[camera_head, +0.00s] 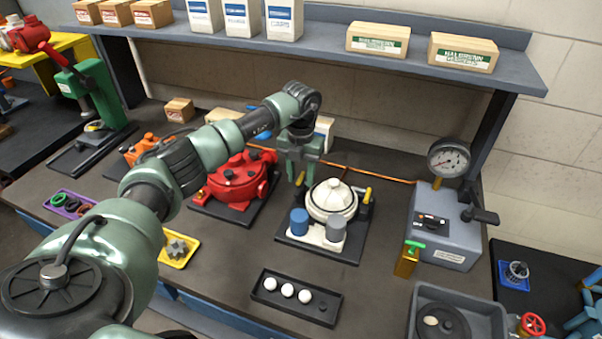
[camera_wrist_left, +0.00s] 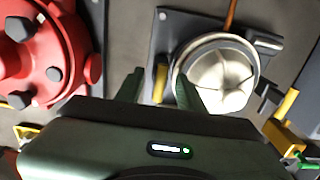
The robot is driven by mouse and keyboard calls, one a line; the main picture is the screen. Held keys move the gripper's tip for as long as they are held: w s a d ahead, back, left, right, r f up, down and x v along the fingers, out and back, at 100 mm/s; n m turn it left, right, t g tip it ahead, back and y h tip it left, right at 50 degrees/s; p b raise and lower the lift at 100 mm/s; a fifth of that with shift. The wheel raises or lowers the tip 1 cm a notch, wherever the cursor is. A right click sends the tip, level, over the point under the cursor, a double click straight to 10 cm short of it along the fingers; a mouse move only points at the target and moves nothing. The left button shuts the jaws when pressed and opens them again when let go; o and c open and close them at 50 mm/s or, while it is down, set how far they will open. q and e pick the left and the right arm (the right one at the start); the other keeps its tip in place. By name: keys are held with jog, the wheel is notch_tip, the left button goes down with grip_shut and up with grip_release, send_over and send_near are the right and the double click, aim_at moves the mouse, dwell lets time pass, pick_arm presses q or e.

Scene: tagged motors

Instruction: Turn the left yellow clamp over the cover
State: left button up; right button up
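The cream ribbed cover (camera_head: 331,203) sits on the pump body on a dark base plate, and it also shows in the left wrist view (camera_wrist_left: 222,78). The left yellow clamp (camera_wrist_left: 160,84) stands at the cover's left edge, upright rather than over it. In the head view it is mostly hidden by my gripper. My left gripper (camera_head: 302,172) is above the cover's left side, pointing down. In the left wrist view its fingers (camera_wrist_left: 158,90) are apart, with the yellow clamp between them and no clear contact. The right yellow clamp (camera_head: 367,195) stands at the cover's right. My right gripper is not in view.
A red motor (camera_head: 238,180) stands close to the left. Blue (camera_head: 299,222) and grey (camera_head: 336,228) cylinders stand before the cover. A black tray (camera_head: 296,297) with white balls lies in front. A gauge box (camera_head: 440,228) is at right; a shelf (camera_head: 330,40) hangs above.

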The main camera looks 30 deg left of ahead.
pick_arm(q)
jog(key=shift+s, duration=0.1)
jog(key=c, duration=0.8)
grip_shut()
